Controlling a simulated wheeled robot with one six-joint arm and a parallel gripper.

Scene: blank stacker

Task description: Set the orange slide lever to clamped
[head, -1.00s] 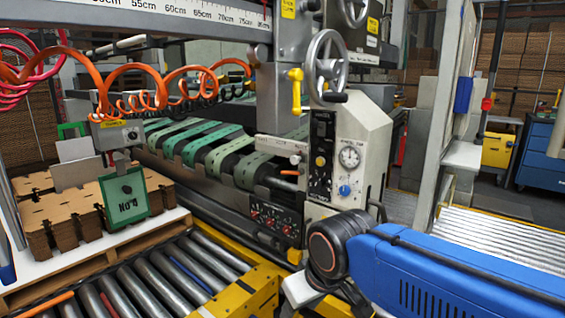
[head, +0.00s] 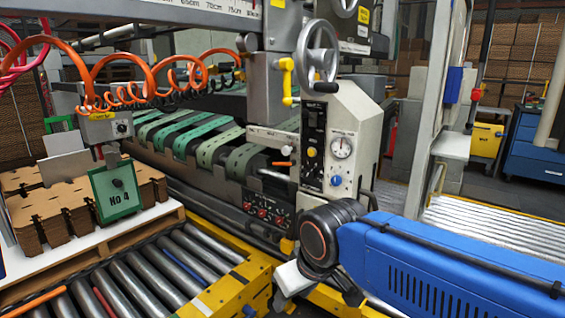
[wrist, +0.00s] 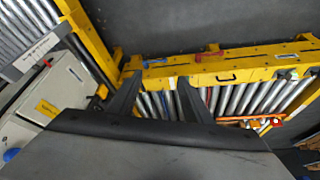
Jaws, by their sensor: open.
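A short orange lever (head: 282,163) sticks out of the grey machine front, beside the green belts and left of the dial panel, in the head view. It lies roughly level. The frames do not show its marked positions clearly. My gripper (wrist: 175,52) is open and empty in the wrist view, its two dark fingers apart above a yellow frame and rollers. The lever is not recognizable in the wrist view. In the head view my blue arm reaches in from the lower right, and the gripper's fingers cannot be made out.
The control panel (head: 326,150) has a gauge and knobs, with a handwheel (head: 317,57) above. A yellow-framed roller conveyor (head: 150,275) runs in front. Cardboard stacks (head: 55,215) and a green "No 4" sign (head: 117,190) stand left. Orange coiled hoses (head: 110,65) hang overhead.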

